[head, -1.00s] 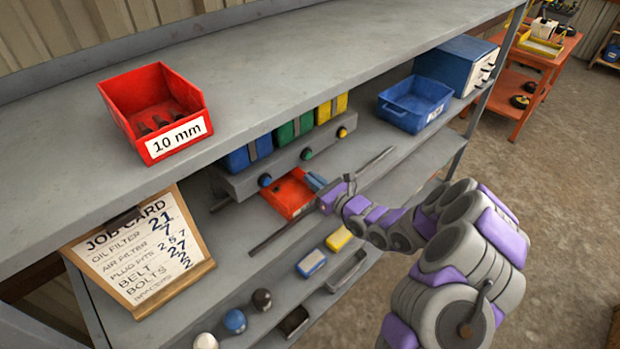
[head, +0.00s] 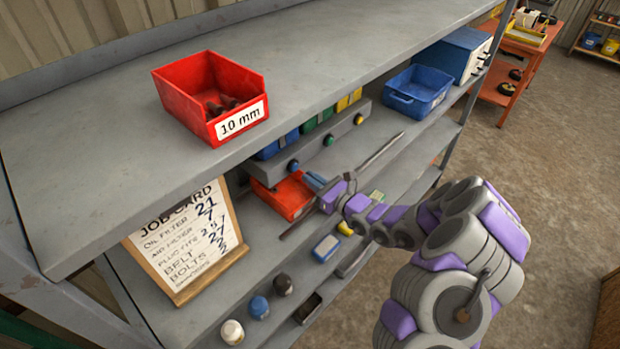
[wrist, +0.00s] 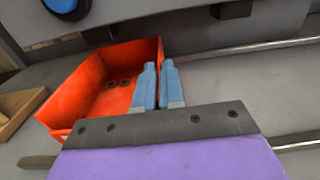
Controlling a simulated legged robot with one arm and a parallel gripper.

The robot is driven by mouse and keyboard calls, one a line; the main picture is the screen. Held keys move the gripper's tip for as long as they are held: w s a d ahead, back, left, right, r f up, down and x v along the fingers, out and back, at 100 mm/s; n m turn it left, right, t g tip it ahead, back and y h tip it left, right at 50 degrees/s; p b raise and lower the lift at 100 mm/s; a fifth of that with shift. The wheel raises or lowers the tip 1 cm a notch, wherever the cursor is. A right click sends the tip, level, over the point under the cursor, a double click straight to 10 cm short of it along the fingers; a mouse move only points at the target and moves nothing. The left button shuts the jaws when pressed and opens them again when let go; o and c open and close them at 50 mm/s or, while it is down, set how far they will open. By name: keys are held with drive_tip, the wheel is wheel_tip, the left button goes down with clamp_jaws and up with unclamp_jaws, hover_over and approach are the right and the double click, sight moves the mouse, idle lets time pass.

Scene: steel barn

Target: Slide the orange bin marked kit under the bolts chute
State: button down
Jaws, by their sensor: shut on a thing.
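The orange bin (head: 282,197) sits on the lower shelf below the row of chutes, at the left end near the blue chute (head: 278,146). It also shows in the wrist view (wrist: 92,98), open at the top, with dark round spots on its floor. My gripper (head: 318,184) is at its right side; in the wrist view its blue fingers (wrist: 159,84) are closed on the bin's right wall. A green chute (head: 318,119) and a yellow chute (head: 349,100) stand farther right. No kit mark or chute names can be read.
The job card board (head: 187,240) leans at left. A red 10 mm bin (head: 212,100) stands on the top shelf. A blue tray (head: 417,91) is at right. Several small items line the front edge.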

drive_tip(key=shift+s+d, duration=0.1)
drive_tip(key=shift+d, duration=0.3)
drive_tip(key=c, duration=1.5)
unclamp_jaws()
drive_tip(key=shift+d, duration=0.1)
drive_tip(key=shift+o, duration=1.4)
drive_tip(key=shift+a, duration=0.2)
drive_tip(key=shift+o, duration=0.3)
drive_tip(key=shift+a, duration=0.3)
drive_tip(key=shift+s+d, duration=0.2)
drive_tip(key=shift+d, duration=0.35)
drive_tip(key=p+v, duration=0.2)
drive_tip(key=v, duration=1.4)
drive_tip(key=shift+s, duration=0.2)
